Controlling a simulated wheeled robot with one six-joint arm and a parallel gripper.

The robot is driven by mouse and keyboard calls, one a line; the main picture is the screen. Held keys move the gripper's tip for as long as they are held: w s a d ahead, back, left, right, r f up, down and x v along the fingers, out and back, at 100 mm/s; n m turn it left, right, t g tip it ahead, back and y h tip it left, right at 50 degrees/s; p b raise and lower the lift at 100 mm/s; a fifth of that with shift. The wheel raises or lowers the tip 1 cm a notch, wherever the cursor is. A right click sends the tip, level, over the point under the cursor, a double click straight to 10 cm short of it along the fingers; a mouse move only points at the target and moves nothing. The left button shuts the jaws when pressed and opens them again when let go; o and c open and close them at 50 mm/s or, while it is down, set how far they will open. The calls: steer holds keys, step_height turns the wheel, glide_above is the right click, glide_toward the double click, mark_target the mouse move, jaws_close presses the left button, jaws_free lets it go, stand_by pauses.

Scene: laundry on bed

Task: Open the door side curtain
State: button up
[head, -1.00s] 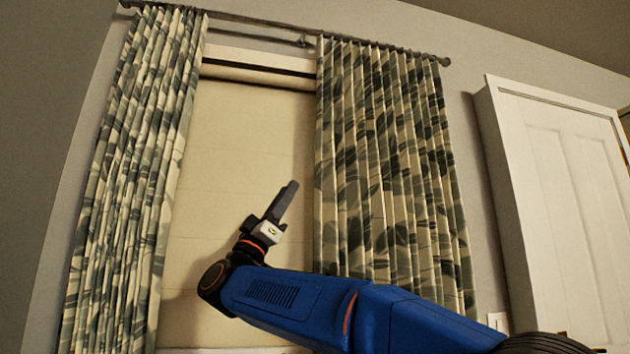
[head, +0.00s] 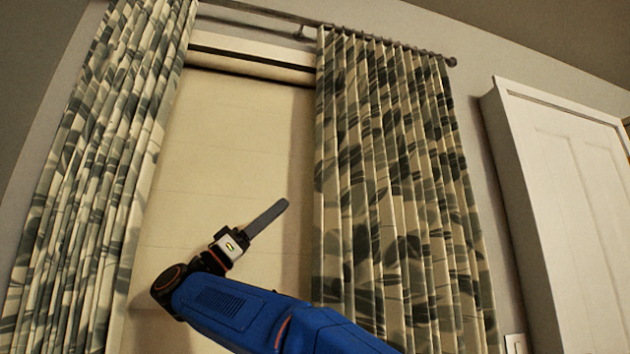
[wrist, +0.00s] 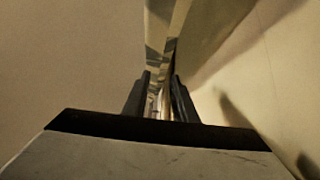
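The door side curtain (head: 400,190), leaf-patterned in green, grey and cream, hangs in folds on the right of the window in the head view, next to the white door. My gripper (head: 284,204) is in front of the pale blind, just left of this curtain's inner edge, pointing up and right. In the wrist view my gripper (wrist: 162,76) has its two dark fingers a little apart. The curtain's edge (wrist: 166,45) shows edge-on as a narrow patterned strip, lined up with the gap. I cannot tell whether any cloth is between the fingers.
A matching curtain (head: 100,180) hangs on the left. A rod (head: 395,42) carries the curtains. The pale blind (head: 225,140) covers the window between them. A white door (head: 575,190) stands to the right.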

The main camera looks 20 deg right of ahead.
step_height(320, 180, up, 10)
glide_above(327, 202)
steer(key=a, duration=0.2)
steer(key=shift+w+a+r, duration=0.1)
steer(key=shift+w+r, duration=0.1)
steer(key=shift+w, duration=0.1)
jaws_close()
steer(key=shift+a, duration=0.1)
stand_by(0.9)
